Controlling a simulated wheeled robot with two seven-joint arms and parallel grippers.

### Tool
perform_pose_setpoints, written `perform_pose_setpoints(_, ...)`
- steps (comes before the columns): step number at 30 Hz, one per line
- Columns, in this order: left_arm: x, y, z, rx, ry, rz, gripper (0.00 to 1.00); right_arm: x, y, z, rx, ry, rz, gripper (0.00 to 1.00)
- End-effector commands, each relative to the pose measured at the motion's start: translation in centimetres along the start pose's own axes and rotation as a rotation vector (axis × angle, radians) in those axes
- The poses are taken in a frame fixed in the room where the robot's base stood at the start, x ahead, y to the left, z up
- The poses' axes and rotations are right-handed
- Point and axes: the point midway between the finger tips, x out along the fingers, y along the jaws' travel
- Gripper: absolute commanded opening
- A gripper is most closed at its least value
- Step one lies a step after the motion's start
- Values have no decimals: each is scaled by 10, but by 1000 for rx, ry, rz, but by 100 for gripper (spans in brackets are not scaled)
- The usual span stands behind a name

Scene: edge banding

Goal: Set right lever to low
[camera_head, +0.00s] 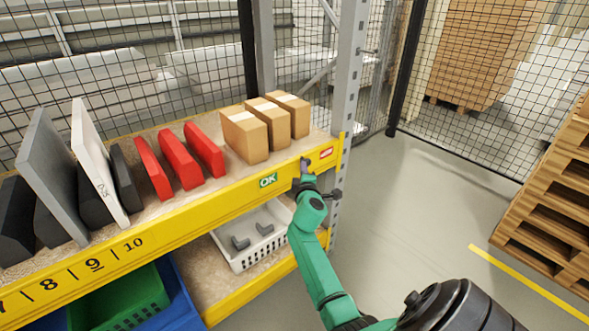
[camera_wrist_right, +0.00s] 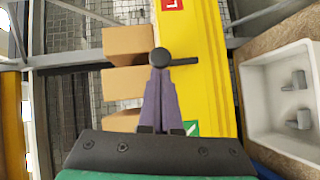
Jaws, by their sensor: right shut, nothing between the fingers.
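A black lever (camera_wrist_right: 160,57) with a round end shows in the right wrist view, on the yellow shelf beam (camera_wrist_right: 205,60). Its thin rod points to the right of that picture, toward the basket side. My right gripper (camera_head: 305,165) is at the front of the beam, between the green OK label (camera_head: 268,180) and the red label (camera_head: 326,153). In the wrist view its purple fingers (camera_wrist_right: 159,72) are shut and empty. Their tips overlap the lever's round end; I cannot tell whether they touch. In the head view the lever is mostly hidden by the gripper. My left gripper is not in view.
Cardboard boxes (camera_head: 246,136) and red items (camera_head: 179,159) stand on the shelf above the beam. A white basket (camera_head: 247,258) with grey parts sits below. A grey upright post (camera_head: 346,75) is right of the gripper. The floor further right is clear up to pallets (camera_head: 548,215).

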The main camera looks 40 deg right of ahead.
Motion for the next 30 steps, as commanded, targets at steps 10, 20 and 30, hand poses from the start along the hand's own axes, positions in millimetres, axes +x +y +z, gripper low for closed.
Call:
perform_pose_setpoints(10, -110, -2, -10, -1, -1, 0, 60, 12, 30, 16, 262, -1, -196, 0)
perform_pose_setpoints(20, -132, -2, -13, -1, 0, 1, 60, 26, 18, 35, 390, -1, -286, 0)
perform_pose_setpoints(30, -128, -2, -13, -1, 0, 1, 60, 32, 19, 44, 388, -1, -285, 0)
